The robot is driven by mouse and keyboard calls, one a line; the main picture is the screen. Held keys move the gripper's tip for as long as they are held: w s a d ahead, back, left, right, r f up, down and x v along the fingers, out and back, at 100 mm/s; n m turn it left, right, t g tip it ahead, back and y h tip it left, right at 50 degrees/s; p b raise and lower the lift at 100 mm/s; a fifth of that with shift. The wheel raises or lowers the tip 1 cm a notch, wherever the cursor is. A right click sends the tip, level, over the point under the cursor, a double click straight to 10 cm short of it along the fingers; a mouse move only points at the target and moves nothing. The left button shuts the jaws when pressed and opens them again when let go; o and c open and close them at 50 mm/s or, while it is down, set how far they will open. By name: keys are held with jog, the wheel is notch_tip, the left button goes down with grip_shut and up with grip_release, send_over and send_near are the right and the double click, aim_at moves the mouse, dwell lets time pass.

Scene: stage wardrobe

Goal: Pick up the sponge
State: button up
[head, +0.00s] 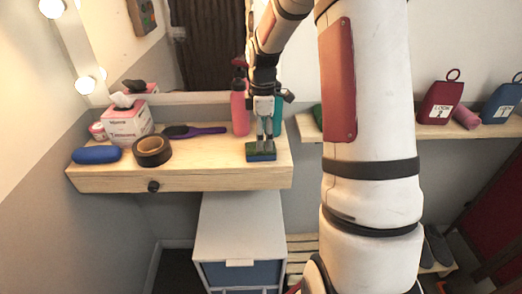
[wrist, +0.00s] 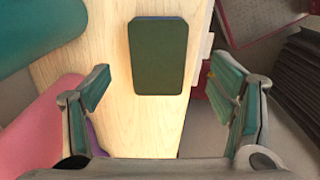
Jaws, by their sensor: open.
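The sponge (head: 261,152) lies flat near the front right of the wooden shelf, its top dark green with a blue edge below. In the wrist view the sponge (wrist: 158,55) shows whole, a dark green rounded rectangle on the pale wood. My gripper (head: 265,132) points down just above it, open and empty. In the wrist view the two fingers of my gripper (wrist: 160,88) stand to the left and right of the sponge's line, with a gap on each side. Whether a fingertip touches the sponge in the head view I cannot tell.
A pink bottle (head: 239,112) and a teal bottle (head: 278,114) stand close behind my gripper. A purple hairbrush (head: 195,131), black tape roll (head: 153,151), blue case (head: 97,155) and tissue box (head: 128,120) sit to the left. The shelf (head: 220,172) ends just right of the sponge.

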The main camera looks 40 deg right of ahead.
jog(key=f, duration=0.2)
jog(key=w+f, duration=0.1)
jog(key=f, duration=0.2)
jog(key=shift+d+p, duration=0.15)
jog(key=shift+p, duration=0.15)
